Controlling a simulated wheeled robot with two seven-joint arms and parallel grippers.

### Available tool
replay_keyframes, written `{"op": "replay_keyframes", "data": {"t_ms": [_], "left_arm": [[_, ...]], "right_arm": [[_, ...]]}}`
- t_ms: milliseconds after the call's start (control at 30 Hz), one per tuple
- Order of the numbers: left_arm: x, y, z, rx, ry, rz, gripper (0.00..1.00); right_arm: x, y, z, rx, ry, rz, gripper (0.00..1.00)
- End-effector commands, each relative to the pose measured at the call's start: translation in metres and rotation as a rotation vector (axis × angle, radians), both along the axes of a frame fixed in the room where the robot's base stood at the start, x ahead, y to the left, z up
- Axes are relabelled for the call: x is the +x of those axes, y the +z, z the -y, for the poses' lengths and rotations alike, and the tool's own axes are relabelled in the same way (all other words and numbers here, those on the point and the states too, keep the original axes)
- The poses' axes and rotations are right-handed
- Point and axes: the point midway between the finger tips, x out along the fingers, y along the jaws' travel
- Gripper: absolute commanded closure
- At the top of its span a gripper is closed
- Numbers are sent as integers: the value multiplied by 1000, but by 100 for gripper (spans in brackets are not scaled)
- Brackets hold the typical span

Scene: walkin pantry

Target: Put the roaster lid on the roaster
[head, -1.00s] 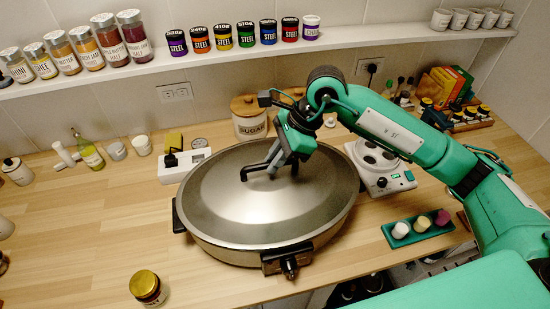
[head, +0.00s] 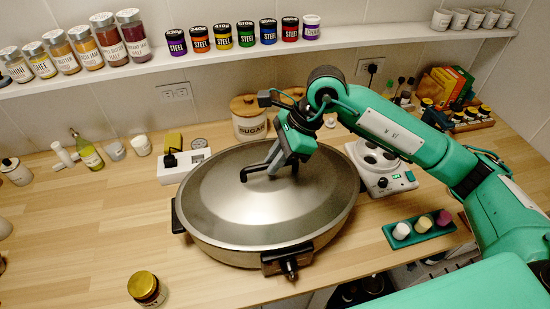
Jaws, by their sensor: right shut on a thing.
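The roaster (head: 225,252) is a wide round pan with black side handles, standing on the wooden counter. The roaster lid (head: 232,210) is a grey metal dome lying over the roaster's top; its near edge follows the pan's rim, and I cannot tell whether it is fully seated all round. My right gripper (head: 270,172) reaches in from the right and is shut on the lid's black handle, above the middle of the lid. The gripper hides part of the handle and the lid's far side. My left gripper does not show.
A jar with a gold lid (head: 146,289) stands at the front. A white egg cooker (head: 380,168) and a green tray (head: 420,230) with small cups stand right of the roaster. A sugar canister (head: 249,118) stands behind. The counter at left is mostly clear.

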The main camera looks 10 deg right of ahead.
Motion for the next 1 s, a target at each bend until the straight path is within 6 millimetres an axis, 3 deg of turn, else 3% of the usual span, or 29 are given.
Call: {"op": "replay_keyframes", "data": {"t_ms": [567, 600, 733, 1000], "left_arm": [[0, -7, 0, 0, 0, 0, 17], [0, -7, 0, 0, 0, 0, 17], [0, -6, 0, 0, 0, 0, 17], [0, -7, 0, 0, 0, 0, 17]], "right_arm": [[0, -2, 0, 2, 0, 2, 100], [0, -2, 0, 2, 0, 2, 84], [0, -2, 0, 1, 0, 1, 61], [0, -4, 0, -1, 0, -1, 61]]}}
